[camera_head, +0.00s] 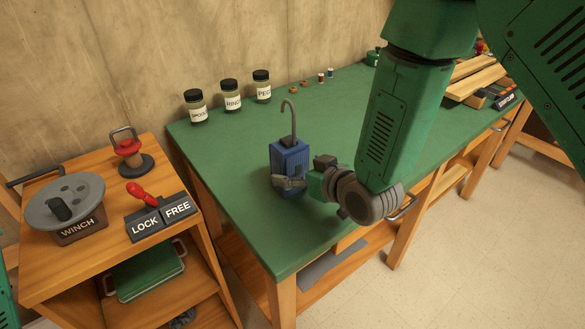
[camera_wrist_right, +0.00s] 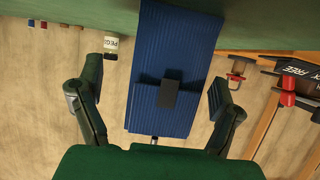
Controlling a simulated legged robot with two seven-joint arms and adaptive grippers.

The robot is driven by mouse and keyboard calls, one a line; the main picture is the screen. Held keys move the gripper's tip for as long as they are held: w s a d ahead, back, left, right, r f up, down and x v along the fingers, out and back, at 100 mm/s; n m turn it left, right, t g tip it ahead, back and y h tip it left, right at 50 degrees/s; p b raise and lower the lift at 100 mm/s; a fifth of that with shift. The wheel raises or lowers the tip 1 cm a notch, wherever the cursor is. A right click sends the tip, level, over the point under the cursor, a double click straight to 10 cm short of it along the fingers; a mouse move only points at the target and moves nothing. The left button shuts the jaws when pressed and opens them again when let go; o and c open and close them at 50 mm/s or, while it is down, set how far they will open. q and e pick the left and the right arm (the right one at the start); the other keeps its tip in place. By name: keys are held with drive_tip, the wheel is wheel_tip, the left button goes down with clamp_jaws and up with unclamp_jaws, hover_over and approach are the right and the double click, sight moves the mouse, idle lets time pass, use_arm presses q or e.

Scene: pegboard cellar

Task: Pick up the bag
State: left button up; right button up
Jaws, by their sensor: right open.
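The blue ribbed bag (camera_head: 289,154) stands upright on the green bench top, with a thin grey hook rising from its top. My right gripper (camera_head: 290,184) is in front of the bag's lower part and hides some of it. In the right wrist view the bag (camera_wrist_right: 170,45) appears upside down and fills the space between the two open fingers of the right gripper (camera_wrist_right: 157,88). Gaps show on both sides of it. A dark block (camera_wrist_right: 168,93) shows on the bag's near face. My left gripper is out of view.
Three labelled jars (camera_head: 232,96) stand behind the bag along the back of the green bench (camera_head: 235,180). Small spools (camera_head: 325,75) lie farther right. A wooden cart at left carries a winch (camera_head: 70,205) and a LOCK/FREE lever (camera_head: 140,192). Bench room around the bag is clear.

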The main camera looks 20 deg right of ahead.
drive_tip(key=x, duration=0.2)
drive_tip(key=shift+w+a+f, duration=0.2)
drive_tip(key=shift+w, duration=0.05)
drive_tip(key=shift+w+a, duration=0.2)
drive_tip(key=shift+a, duration=0.1)
drive_tip(key=shift+a+r, duration=0.1)
drive_tip(key=shift+a, duration=0.25)
drive_tip(key=shift+d, duration=0.15)
drive_tip(key=c, duration=1)
drive_tip(key=shift+d, duration=0.2)
drive_tip(key=c, duration=0.4)
drive_tip(key=shift+s+d, duration=0.1)
drive_tip(key=shift+d, duration=0.05)
